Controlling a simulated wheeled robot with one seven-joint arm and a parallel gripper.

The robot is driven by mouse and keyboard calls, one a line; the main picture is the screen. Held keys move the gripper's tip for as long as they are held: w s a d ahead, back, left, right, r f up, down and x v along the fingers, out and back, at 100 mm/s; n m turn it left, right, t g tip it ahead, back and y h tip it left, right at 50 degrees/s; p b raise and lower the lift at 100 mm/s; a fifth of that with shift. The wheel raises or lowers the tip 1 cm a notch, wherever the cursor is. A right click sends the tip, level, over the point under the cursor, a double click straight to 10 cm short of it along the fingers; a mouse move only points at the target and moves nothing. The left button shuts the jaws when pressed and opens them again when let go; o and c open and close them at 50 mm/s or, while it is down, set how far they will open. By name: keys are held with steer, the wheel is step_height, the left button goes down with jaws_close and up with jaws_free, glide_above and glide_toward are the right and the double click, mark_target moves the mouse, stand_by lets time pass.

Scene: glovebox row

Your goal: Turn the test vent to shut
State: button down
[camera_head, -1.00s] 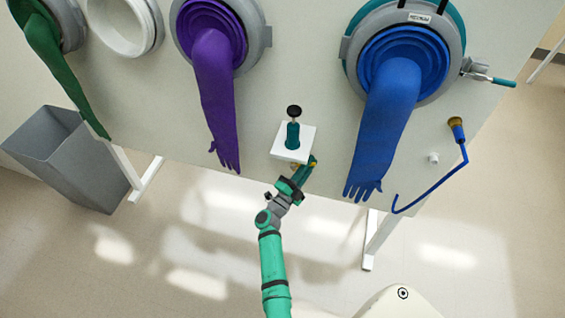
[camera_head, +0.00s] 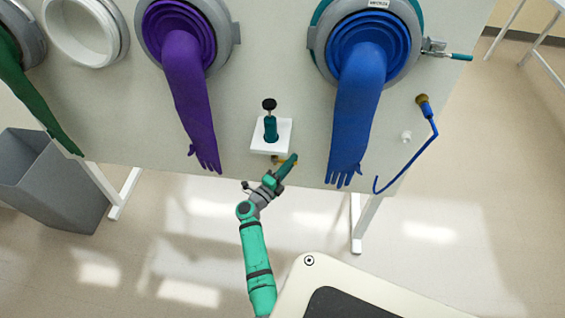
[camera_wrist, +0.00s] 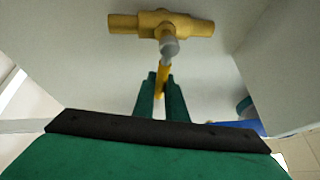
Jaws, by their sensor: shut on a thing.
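The test vent looks to be a brass valve (camera_wrist: 160,23) with a grey stem and a yellow lever (camera_wrist: 162,72). In the wrist view its brass body runs left to right and the lever points down, across it and toward me. My gripper (camera_wrist: 159,98) has its two green fingers closed on the lever's end. In the head view my gripper (camera_head: 285,169) is just below the white box (camera_head: 283,139) with the green, black-knobbed fitting (camera_head: 270,122). There only a small yellow-brown bit of the vent shows; the rest is hidden.
A purple glove (camera_head: 188,105) hangs left of the white box and a blue glove (camera_head: 356,112) hangs right of it. A bent blue tube (camera_head: 415,163) hangs farther right. A grey bin (camera_head: 50,190) stands at the left. The floor below the panel is open.

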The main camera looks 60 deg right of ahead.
steer(key=shift+s+f, duration=0.1)
stand_by(0.3)
steer(key=c, duration=1.8)
jaws_free()
steer(key=v, duration=1.1)
